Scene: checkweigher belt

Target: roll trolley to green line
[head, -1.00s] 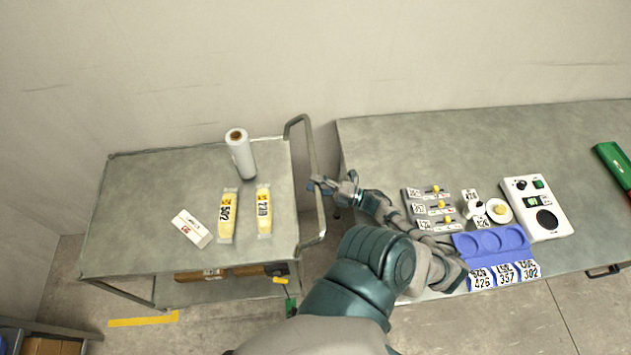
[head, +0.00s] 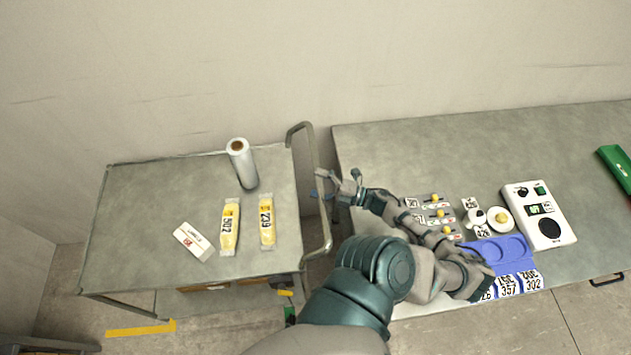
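The grey metal trolley (head: 130,205) stands at the left, close to the left end of the work table. Its upright tubular handle (head: 326,235) is on its right side, facing the table. My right gripper (head: 319,185) is at the handle's middle, its fingers spread apart, one above the other; I cannot tell whether they touch the bar. A small green patch (head: 290,314) shows on or near the floor below the trolley's right end; I cannot tell whether it is the green line. My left gripper is not in view.
The trolley carries a white roll (head: 242,165), two yellow labelled packs (head: 230,228) and a white box (head: 193,241). A yellow floor strip (head: 140,328) lies in front. The work table (head: 400,145) holds a blue tray (head: 480,250) and a white control box (head: 538,215). A wall stands behind.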

